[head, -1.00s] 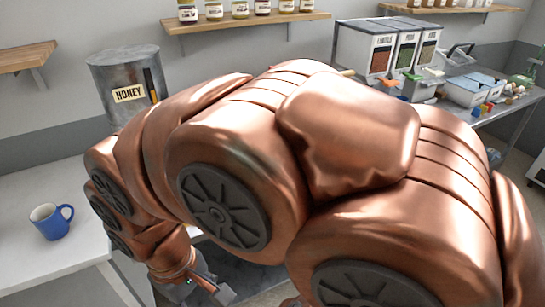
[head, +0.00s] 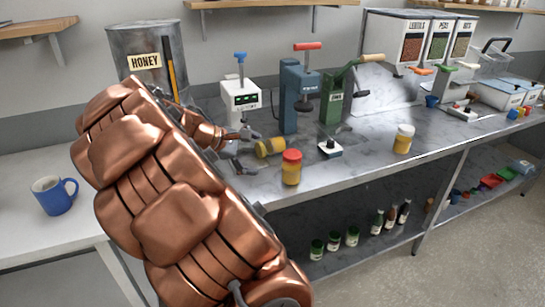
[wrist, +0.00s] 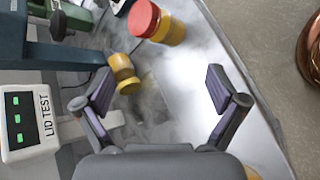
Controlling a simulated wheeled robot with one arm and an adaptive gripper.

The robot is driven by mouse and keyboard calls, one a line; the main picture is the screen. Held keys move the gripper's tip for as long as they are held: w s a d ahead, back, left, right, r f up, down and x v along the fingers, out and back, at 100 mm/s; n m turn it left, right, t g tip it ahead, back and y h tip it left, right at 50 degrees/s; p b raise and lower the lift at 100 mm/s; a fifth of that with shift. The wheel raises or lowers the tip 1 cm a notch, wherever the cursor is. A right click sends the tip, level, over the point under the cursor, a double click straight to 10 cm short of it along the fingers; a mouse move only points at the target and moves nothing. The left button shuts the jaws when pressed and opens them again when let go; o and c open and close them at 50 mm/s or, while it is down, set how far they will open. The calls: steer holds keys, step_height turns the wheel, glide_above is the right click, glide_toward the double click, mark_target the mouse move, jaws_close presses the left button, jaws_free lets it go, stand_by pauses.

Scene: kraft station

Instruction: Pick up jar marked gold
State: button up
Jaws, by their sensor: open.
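I cannot read a gold mark on any jar. A yellow jar (head: 270,147) with a gold-coloured end lies on its side on the grey bench; it also shows in the wrist view (wrist: 123,73), by the left finger's tip. A red-lidded yellow jar (head: 291,168) stands upright to its right, seen in the wrist view too (wrist: 158,24).
A white lid tester (head: 240,95), a blue press (head: 290,98) and a green press (head: 334,104) stand behind the jars. A small black-and-white device (head: 329,149) sits on the bench. A honey tank (head: 145,50) and blue mug (head: 54,195) are at left.

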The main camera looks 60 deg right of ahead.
mark_target(266, 145)
steer(key=w+d+f+n+h+b, duration=0.1)
steer(key=w+d+f+n, duration=0.1)
steer(key=w+d, duration=0.1)
steer(key=w+d+f+n+h, duration=0.1)
steer(key=w+d+f+n, duration=0.1)
steer(key=d, duration=0.4)
steer(key=w+d+f+n+h+b, duration=0.1)
steer(key=w+d+f, duration=0.2)
steer(key=w+d, duration=0.1)
steer(key=shift+w+d+f+n+h+b, duration=0.3)
steer(key=shift+f+n+h+b, duration=0.05)
steer(key=shift+f+n+h, duration=0.05)
steer(key=shift+p+x, duration=0.35)
steer(key=shift+x, duration=1.35)
steer(key=shift+p+x, duration=0.4)
steer(key=shift+x, duration=1.7)
steer(key=shift+w, duration=0.15)
steer(key=c, duration=1.7)
steer(key=shift+r, duration=0.1)
